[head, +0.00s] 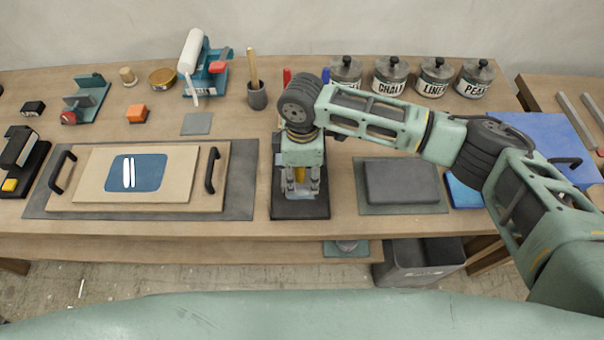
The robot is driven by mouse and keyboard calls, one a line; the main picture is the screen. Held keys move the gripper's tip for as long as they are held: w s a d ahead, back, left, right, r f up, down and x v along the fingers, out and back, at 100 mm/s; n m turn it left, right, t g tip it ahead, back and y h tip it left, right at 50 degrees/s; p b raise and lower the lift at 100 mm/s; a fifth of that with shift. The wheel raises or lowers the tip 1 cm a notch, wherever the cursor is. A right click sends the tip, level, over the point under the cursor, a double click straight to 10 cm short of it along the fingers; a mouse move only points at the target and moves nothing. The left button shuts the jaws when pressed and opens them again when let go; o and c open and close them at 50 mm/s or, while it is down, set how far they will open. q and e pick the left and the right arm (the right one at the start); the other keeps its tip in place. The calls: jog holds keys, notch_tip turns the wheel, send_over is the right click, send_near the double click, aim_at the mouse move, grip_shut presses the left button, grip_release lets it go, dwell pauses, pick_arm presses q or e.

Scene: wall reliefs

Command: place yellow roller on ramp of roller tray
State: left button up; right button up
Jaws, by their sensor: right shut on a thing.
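My right gripper (300,190) points down over the dark roller tray (300,211) at the front middle of the table. It is shut on the yellow roller (299,175), of which only a small yellow part shows between the fingers. The gripper hides most of the roller and the back of the tray. I cannot tell whether the roller touches the ramp. My left gripper is not in view.
Left of the tray lies a board with black handles (88,205) on a grey mat. Right of it is a dark slab (400,182). Behind stand a cup with a stick (257,97), several labelled jars (391,77) and a white roller on a blue stand (190,52). A grey bin (420,265) stands below.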

aim_at(302, 181)
jog(key=shift+f, duration=0.7)
jog(key=shift+f, duration=0.3)
jog(key=shift+s+d+f, duration=0.1)
jog(key=shift+s+f, duration=0.2)
jog(key=shift+f, duration=0.05)
jog(key=shift+c, duration=0.3)
jog(key=o, duration=1)
jog(key=shift+f, duration=0.1)
jog(key=shift+c, duration=0.2)
jog(key=shift+o, duration=1.1)
jog(key=shift+w, duration=0.35)
jog(key=shift+s+r, duration=0.1)
jog(key=shift+r, duration=0.4)
jog(key=r, duration=0.4)
jog(key=r+b, duration=0.1)
jog(key=r, duration=0.3)
jog(key=r+b, duration=0.1)
jog(key=r, duration=0.3)
jog(key=shift+w+r, duration=0.25)
